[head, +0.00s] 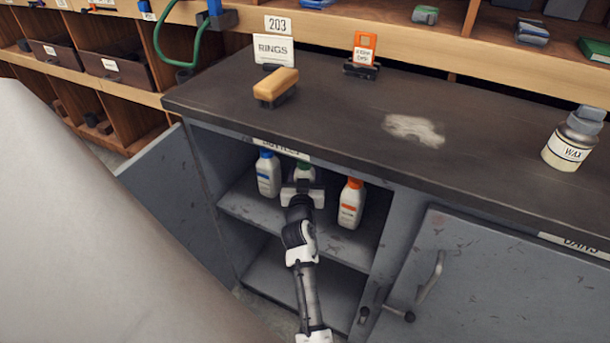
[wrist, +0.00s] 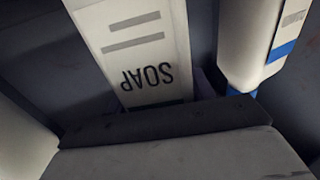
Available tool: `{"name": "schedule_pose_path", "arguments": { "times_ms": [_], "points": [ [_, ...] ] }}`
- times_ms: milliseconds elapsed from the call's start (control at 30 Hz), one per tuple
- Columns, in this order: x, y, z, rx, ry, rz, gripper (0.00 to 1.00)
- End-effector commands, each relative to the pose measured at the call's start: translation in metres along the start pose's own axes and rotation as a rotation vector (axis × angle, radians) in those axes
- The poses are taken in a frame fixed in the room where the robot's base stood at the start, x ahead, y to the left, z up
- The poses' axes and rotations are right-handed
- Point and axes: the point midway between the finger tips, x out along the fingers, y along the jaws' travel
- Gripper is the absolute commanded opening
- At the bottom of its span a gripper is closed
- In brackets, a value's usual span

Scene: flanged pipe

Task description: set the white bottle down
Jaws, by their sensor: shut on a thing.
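My gripper (head: 302,190) reaches into the open cabinet and is shut on a white bottle with a green cap (head: 304,172). In the wrist view this bottle (wrist: 140,50) shows its label reading SOAP, upside down in the picture. The bottle is between two other white bottles, one with a blue cap (head: 268,174) and one with an orange cap (head: 351,204). The blue-capped one also shows at the right of the wrist view (wrist: 258,40). My gripper hides the held bottle's lower part in the head view, so I cannot tell whether its base touches the shelf (head: 243,205).
The cabinet door (head: 165,180) stands open at the left. The dark countertop (head: 350,110) above holds a yellow-brown block (head: 276,86), a RINGS sign (head: 273,50) and a WAX jar (head: 572,142). The lower compartment (head: 335,290) looks empty. A closed door (head: 480,290) is at the right.

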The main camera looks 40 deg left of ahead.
Motion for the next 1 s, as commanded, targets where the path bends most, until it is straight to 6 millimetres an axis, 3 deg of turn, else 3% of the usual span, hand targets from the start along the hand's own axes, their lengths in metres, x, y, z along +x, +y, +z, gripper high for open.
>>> {"name": "schedule_pose_path", "arguments": {
  "times_ms": [233,267,400,800,1000],
  "points": [
    [0.0,0.0,0.003,0.001,0.003,0.0,0.12],
    [0.0,0.0,0.003,0.001,-0.001,0.0,0.56],
    [0.0,0.0,0.002,0.001,-0.001,0.0,0.74],
    [-0.002,0.0,-0.001,0.0,-0.001,0.0,0.74],
    [-0.036,0.0,0.002,0.002,-0.003,-0.001,0.74]
  ]
}}
